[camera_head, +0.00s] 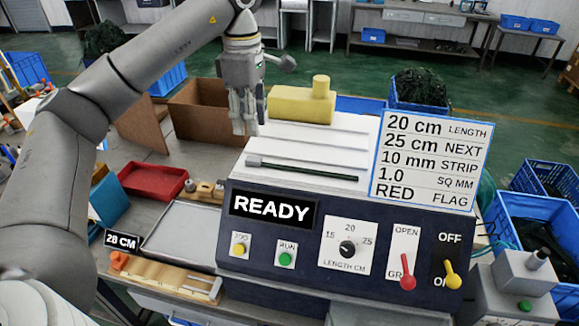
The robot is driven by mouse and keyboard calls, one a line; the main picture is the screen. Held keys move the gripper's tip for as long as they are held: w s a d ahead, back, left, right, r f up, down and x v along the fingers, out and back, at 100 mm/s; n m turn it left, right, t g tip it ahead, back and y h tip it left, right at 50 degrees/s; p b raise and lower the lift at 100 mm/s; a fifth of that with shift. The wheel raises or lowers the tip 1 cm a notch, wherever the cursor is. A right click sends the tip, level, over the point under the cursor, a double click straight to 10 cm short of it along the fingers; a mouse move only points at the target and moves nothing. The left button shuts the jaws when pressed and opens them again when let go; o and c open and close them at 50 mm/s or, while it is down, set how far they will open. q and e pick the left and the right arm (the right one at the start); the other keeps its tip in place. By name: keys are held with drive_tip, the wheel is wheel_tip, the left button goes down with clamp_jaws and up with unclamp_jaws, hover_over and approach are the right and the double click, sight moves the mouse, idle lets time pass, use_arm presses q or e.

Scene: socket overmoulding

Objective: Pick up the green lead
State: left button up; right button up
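My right gripper is not in view.
The machine's front panel (277,237) has a READY display, buttons, a dial and levers. A sign (430,160) stands at its right. A yellow block (301,104) sits behind the lead. A cardboard box (205,107) and a red tray (153,181) are to the left.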

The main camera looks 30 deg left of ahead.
use_arm(q)
hover_over(256, 159)
drive_tip(key=f, duration=0.4)
drive_tip(key=shift+a+f, duration=0.1)
drive_tip(key=shift+a, duration=0.1)
drive_tip(key=shift+s+d+f, duration=0.1)
drive_tip(key=shift+f, duration=0.45)
wheel_tip(256, 159, down, 3)
drive_tip(key=shift+f+p, duration=0.2)
drive_tip(key=shift+p, duration=0.7)
drive_tip(key=shift+f, duration=0.4)
drive_tip(key=shift+d, duration=0.1)
drive_tip(key=shift+c, duration=0.3)
clamp_jaws()
